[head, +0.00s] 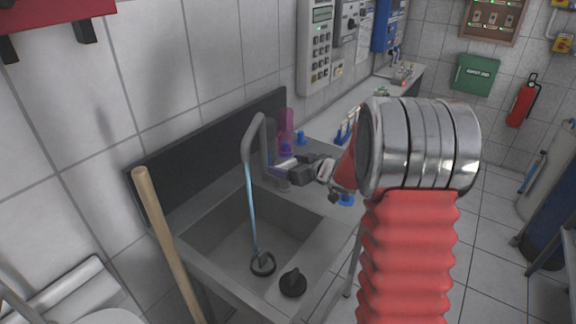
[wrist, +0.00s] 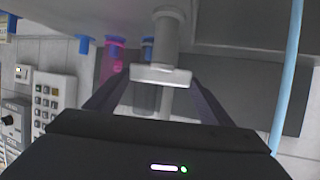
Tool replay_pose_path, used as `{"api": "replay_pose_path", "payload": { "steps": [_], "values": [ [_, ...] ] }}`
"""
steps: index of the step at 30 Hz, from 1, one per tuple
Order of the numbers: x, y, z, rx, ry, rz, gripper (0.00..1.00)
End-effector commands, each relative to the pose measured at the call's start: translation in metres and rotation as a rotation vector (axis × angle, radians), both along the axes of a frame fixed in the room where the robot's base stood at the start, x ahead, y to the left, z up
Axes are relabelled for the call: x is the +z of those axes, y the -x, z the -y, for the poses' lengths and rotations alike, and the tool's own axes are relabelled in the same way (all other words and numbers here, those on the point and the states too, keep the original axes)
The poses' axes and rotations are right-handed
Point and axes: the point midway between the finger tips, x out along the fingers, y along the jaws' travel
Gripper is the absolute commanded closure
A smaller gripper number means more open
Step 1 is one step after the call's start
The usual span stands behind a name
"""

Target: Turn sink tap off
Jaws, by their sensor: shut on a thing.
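The grey sink tap (head: 258,135) rises at the back of the sink (head: 225,235) and curves over the basin. A blue stream of water (head: 252,215) runs from its spout into the basin. The stream also shows at the right of the wrist view (wrist: 288,70). My gripper (head: 284,171) reaches in from the right at the tap's base. In the wrist view, which looks upside down, its dark fingers (wrist: 158,92) are on either side of the pale tap handle (wrist: 160,77), shut on it. The exact finger contact is partly hidden.
A black plug (head: 293,282) lies on the sink's front edge. A wooden handle (head: 168,240) leans at the left. Pink and blue bottles (head: 286,125) stand behind the tap. A wall panel with keys (head: 320,45) hangs above the counter.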

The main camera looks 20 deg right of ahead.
Motion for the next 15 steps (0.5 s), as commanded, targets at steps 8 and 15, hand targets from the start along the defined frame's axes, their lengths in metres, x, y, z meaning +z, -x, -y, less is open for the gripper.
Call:
{"api": "replay_pose_path", "payload": {
  "steps": [8, 15],
  "values": [
    [0.0002, -0.0013, 0.0059, 0.12, 0.001, 0.0, 0.47],
    [-0.0004, -0.0022, 0.0074, 0.227, 0.001, -0.001, 0.47]
  ]
}}
